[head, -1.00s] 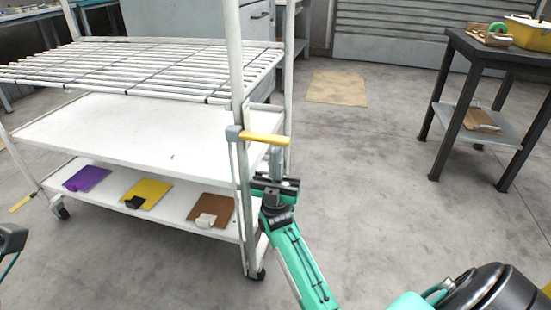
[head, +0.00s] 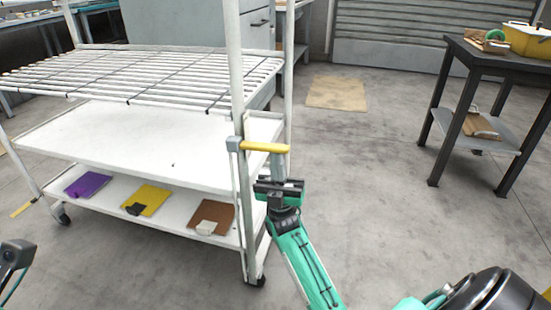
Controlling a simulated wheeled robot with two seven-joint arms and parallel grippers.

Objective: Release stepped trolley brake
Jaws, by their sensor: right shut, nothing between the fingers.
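The white stepped trolley (head: 130,139) stands at the left, with a wire top shelf and two solid lower shelves. The brake lever, with a yellow handle (head: 264,147) and a grey pivot block (head: 233,144), sits on its near right post and points right, about level. My right gripper (head: 279,163) is shut and empty, with its fingertips just under the outer end of the yellow handle. I cannot tell whether they touch it. A dark part of my left arm shows at the left edge; its gripper jaws are not in view.
Purple (head: 88,185), yellow (head: 147,200) and brown (head: 213,217) pads lie on the bottom shelf. A dark side table (head: 477,57) with a yellow container (head: 526,40) stands at the right. A tan mat (head: 337,92) lies on the floor. The floor between is clear.

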